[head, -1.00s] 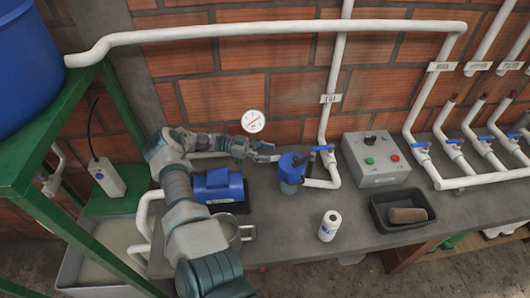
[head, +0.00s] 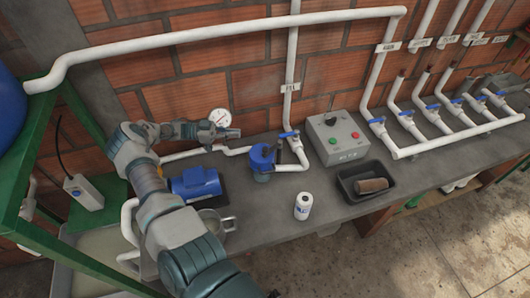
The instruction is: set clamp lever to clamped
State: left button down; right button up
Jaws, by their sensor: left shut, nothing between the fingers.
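My left gripper (head: 236,133) is shut and empty. It is in front of the brick wall, just below and right of the round white gauge (head: 220,117). A blue-topped filter housing (head: 262,159) stands on the bench to the right of and below the fingertips, apart from them in the picture. A dark upright piece (head: 280,151) shows at its right side; I cannot tell whether this is the clamp lever. A blue valve handle (head: 289,134) sits on the pipe behind it. No part is clearly recognisable as the clamp lever. My right gripper is out of view.
A blue pump motor (head: 195,184) and a metal pot (head: 213,222) are beside my left arm. A white bottle (head: 303,206), a grey control box (head: 335,138) and a black tray (head: 349,189) stand farther right. White pipes run along the wall; bare bench lies around the bottle.

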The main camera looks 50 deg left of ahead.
aim_at(273, 148)
jog(key=k+l, duration=0.15)
jog(key=l, duration=0.15)
jog(key=k+l, duration=0.1)
jog(key=l, duration=0.2)
jog(key=k+l, duration=0.15)
jog(key=l, duration=0.15)
jog(key=k+l, duration=0.1)
jog(key=l, duration=0.2)
